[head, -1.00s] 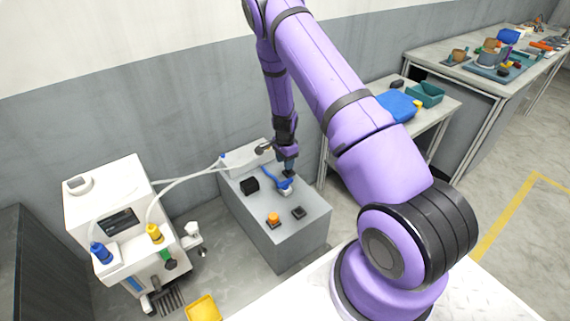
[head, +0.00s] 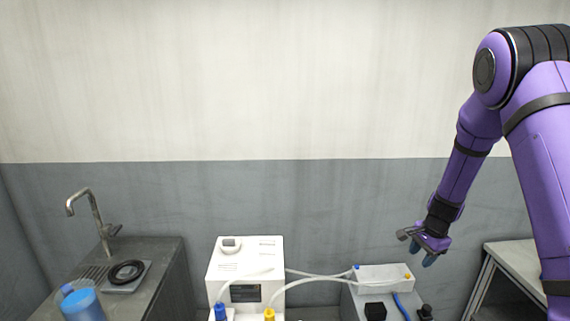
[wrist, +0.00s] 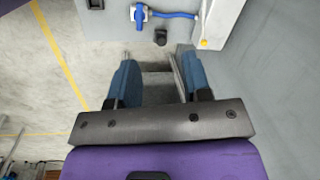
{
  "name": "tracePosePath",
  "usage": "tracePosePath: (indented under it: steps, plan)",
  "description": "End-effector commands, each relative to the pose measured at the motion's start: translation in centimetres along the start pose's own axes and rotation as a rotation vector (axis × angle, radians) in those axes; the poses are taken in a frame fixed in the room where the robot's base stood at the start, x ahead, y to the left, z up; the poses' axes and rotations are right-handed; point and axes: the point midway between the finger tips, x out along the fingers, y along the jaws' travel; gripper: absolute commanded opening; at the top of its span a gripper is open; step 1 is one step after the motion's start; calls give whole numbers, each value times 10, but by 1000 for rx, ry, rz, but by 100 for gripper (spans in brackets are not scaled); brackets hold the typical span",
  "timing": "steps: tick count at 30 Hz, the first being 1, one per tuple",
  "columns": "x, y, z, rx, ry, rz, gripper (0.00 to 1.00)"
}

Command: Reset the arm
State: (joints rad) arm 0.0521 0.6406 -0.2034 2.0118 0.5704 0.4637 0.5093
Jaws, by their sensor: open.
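My purple arm (head: 545,150) comes in from the right side of the head view, bent at the elbow and hanging down. My gripper (head: 425,252) is in the air above and to the right of the white box on the grey bench. In the wrist view my gripper (wrist: 155,85) has its two blue fingers spread wide apart with nothing between them. It is open and empty, and touches nothing that I can see.
A white machine (head: 245,262) with tubes stands left of the grey bench, which holds a white box (head: 383,278) and a black block (head: 375,311). A sink counter (head: 165,275) is at left. A side table (head: 515,255) stands right, near my arm. The wall above is bare.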

Motion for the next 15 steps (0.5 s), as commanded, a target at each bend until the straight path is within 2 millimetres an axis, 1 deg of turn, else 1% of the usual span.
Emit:
tracePosePath:
  steps: [1, 3, 10, 15]
  plan:
    - [-23, -3, 8, -38, -2, -20, 45]
    - [-48, -4, 19, -92, -5, -39, 45]
    - [-128, 5, 56, -271, -5, -94, 45]
    - [-182, 21, 84, -407, 9, -127, 45]
